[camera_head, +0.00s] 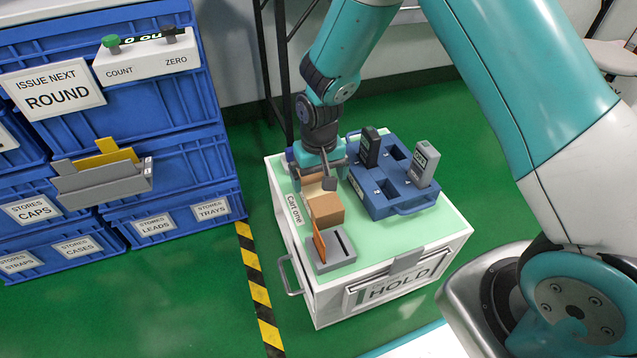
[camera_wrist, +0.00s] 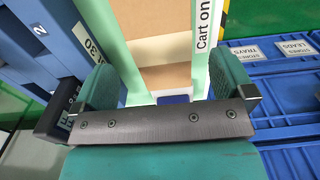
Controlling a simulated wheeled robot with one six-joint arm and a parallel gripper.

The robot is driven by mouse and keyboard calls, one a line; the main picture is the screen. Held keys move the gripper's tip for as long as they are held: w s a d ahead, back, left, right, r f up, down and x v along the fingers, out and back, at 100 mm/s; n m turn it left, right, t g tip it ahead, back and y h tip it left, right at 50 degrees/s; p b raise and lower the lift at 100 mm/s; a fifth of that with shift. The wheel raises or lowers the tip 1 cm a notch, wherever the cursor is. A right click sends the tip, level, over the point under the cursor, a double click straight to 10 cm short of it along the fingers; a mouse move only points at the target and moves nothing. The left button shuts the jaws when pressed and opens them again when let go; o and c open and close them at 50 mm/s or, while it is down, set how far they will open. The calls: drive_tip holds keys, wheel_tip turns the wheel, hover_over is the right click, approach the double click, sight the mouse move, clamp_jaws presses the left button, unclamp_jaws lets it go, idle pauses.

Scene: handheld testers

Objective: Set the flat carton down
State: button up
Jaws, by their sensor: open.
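The flat carton, a brown and cream block, lies at the back left of the mint cart top (camera_head: 390,235). In the wrist view its brown face (camera_wrist: 165,78) shows between my fingers, with mint strips at both sides, so the fingers appear apart from it. My gripper (camera_head: 318,180) points down over this spot, open around the carton, and its fingers also show in the wrist view (camera_wrist: 163,88). A brown box (camera_head: 326,207) stands just in front of it. My wrist hides much of the carton in the head view, and I cannot tell exactly where carton and box divide.
A grey slotted stand (camera_head: 333,256) with an orange card (camera_head: 319,246) is in front. A blue tray (camera_head: 385,200) holds a dark tester (camera_head: 370,150) and a grey tester (camera_head: 423,165) to the right. Blue crates (camera_head: 150,105) stand left, beyond the striped floor line. The cart's front right is clear.

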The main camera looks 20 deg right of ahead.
wheel_tip(320, 180, up, 5)
drive_tip(key=p, duration=0.2)
wheel_tip(320, 180, up, 9)
drive_tip(key=n+y, duration=0.1)
hover_over(319, 191)
drive_tip(key=s+a, duration=0.2)
drive_tip(key=s, duration=0.2)
drive_tip(key=s+a+r+n+y, duration=0.1)
drive_tip(key=s+r+n, duration=0.2)
drive_tip(key=s+r, duration=0.4)
drive_tip(key=s+r+n+y, duration=0.2)
drive_tip(key=s+r, duration=0.5)
drive_tip(key=s, duration=0.5)
drive_tip(key=shift+s+a+n, duration=0.35)
drive_tip(key=shift+n, duration=0.15)
